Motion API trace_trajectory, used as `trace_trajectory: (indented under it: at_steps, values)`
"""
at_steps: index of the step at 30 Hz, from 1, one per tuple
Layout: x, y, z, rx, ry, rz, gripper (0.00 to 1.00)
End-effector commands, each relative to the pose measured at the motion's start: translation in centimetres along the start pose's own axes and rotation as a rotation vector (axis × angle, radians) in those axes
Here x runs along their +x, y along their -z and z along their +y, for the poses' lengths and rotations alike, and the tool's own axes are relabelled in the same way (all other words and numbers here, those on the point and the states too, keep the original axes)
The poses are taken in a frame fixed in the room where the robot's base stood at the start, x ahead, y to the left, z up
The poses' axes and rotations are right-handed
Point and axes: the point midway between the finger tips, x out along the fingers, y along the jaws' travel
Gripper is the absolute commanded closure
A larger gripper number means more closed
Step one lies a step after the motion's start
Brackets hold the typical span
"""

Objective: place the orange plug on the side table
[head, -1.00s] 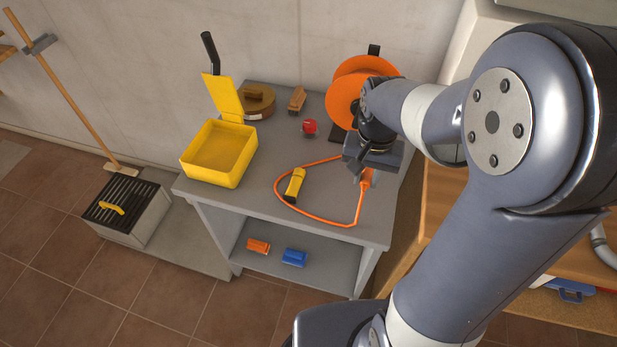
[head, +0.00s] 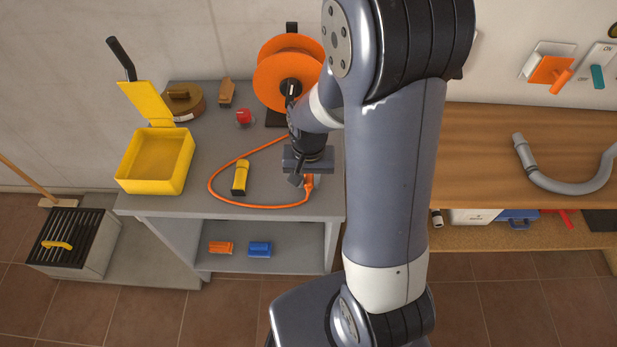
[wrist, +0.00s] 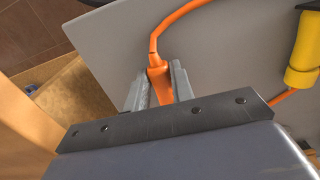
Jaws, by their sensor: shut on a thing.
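The orange plug (wrist: 160,84) is between the two fingers of my gripper (wrist: 158,88) in the wrist view, and the gripper is shut on it. In the head view the plug (head: 308,182) shows just below my gripper (head: 303,178), near the right front of the grey side table (head: 200,199). An orange cable (head: 212,178) runs from the plug in a loop over the tabletop to the orange reel (head: 284,80). I cannot tell whether the plug touches the tabletop.
A yellow flashlight (head: 240,177) lies inside the cable loop. An open yellow box (head: 157,162), a red knob-like thing (head: 243,117) and a brush (head: 226,93) are on the table. A wooden workbench (head: 500,160) stands to the right.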

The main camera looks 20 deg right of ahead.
Motion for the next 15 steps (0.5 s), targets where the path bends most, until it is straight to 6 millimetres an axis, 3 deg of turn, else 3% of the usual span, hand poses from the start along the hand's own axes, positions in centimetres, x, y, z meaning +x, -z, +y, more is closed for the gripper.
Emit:
trace_trajectory:
  at_steps: [5, 6, 15]
  values:
    - [0.38, 0.01, 0.0, 0.0, 0.0, 0.0, 1.0]
    - [0.4, 0.01, 0.0, 0.0, 0.0, 0.0, 0.76]
    - [0.28, 0.01, 0.0, 0.0, 0.0, 0.0, 0.55]
